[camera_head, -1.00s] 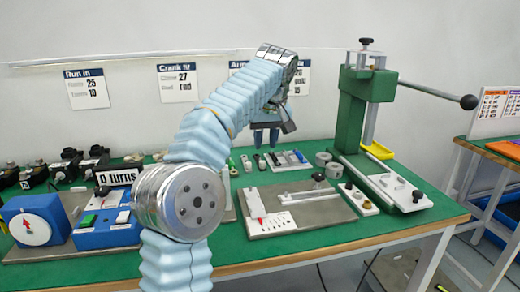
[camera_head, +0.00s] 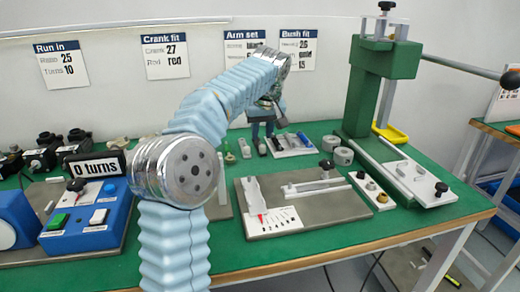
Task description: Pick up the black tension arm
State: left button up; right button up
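My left gripper (camera_head: 263,136) hangs over the back middle of the green table with its fingers pointing down. The fingers look apart, with nothing visible between them. A white tray (camera_head: 303,153) with several small arm-like pieces lies just right of the fingertips. A small dark piece (camera_head: 277,143) at its left end may be the black tension arm, but it is too small to be sure. Another dark piece (camera_head: 261,147) lies just below the fingertips. My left forearm crosses in front of the table's left middle. My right gripper is out of view.
A grey plate (camera_head: 330,212) with a white fixture lies in front of the tray. A green press (camera_head: 362,95) with a long lever stands at right, two grey rings (camera_head: 343,156) beside it. A blue control box (camera_head: 92,222) stands at left.

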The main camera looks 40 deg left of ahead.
aim_at(259, 143)
pick_arm(q)
jog(key=x, duration=0.4)
jog(key=shift+w+a+f, duration=0.1)
jog(key=shift+f, duration=0.25)
jog(key=shift+c, duration=0.4)
grip_shut()
jog(key=shift+r, duration=0.1)
